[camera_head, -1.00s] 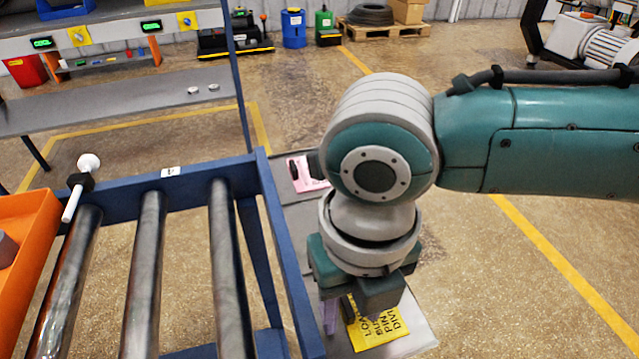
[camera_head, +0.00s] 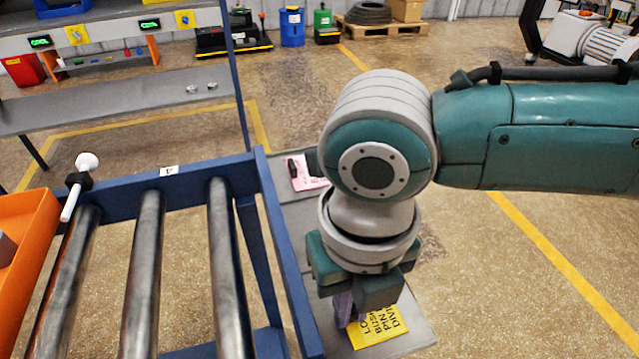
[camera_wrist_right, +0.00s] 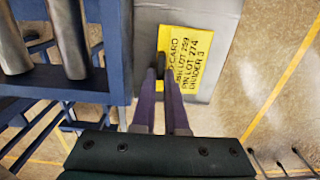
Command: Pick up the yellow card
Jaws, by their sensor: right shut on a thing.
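The yellow card (camera_head: 382,325) with black lettering lies at the front of a grey surface, partly hidden under my right gripper in the head view. In the right wrist view the yellow card (camera_wrist_right: 186,58) shows a dark upright tab (camera_wrist_right: 159,50) near its left edge. My right gripper (camera_head: 346,318) points down over the card's left side. In the right wrist view its purple fingers (camera_wrist_right: 160,74) are closed together at the dark tab. I cannot tell any gap between card and surface. My left gripper is not in view.
A pink card (camera_head: 306,172) with a dark tab lies farther back on the same grey surface (camera_head: 290,212). A blue-framed roller conveyor (camera_head: 284,262) stands close on the left, with an orange bin (camera_head: 30,235) at its far left. Open floor lies to the right.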

